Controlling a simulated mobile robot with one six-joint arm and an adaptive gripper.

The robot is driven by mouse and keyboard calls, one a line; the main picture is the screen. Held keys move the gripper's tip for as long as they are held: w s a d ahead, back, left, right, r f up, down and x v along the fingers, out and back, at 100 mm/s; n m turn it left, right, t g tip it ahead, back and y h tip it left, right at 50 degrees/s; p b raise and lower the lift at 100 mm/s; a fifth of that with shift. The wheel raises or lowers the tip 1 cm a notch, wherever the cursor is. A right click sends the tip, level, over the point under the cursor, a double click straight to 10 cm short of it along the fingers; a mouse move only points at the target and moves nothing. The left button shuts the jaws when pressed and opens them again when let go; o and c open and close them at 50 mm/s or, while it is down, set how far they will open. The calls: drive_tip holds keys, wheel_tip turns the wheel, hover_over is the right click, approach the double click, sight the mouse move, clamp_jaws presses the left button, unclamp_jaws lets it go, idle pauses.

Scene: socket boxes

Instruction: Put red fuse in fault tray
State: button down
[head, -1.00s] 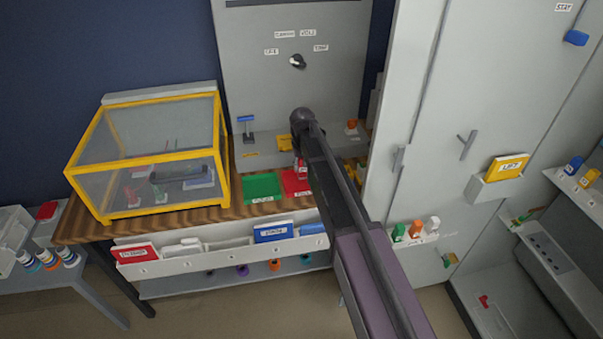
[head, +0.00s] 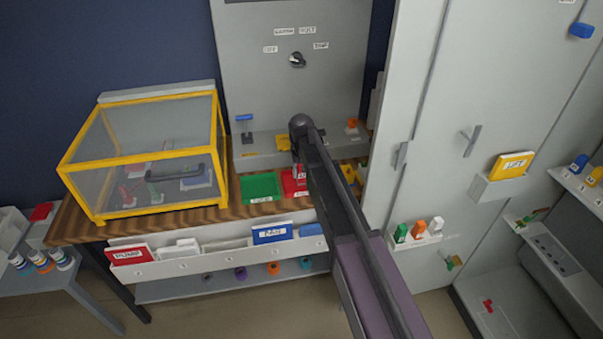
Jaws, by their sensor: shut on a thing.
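The red fuse (head: 300,174) is held upright under my gripper (head: 299,165), whose jaws are shut on it. The fuse shows against the red tray (head: 288,184) on the wooden bench, over the tray's right part. I cannot tell whether the fuse touches the tray floor. The red tray has a small label on its front, too small to read. My arm hides the tray's right side and much of the gripper.
A green tray (head: 260,187) stands just left of the red one. A yellow-framed clear box (head: 120,210) covers the bench's left part. Yellow bins (head: 361,172) lie right of my arm. A grey panel with a knob (head: 297,60) rises behind.

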drive_tip(key=shift+c, duration=1.9)
unclamp_jaws()
drive_tip(key=shift+f, duration=0.1)
drive_tip(key=shift+r, duration=0.2)
wheel_tip(320, 180, up, 12)
drive_tip(key=p, duration=1.2)
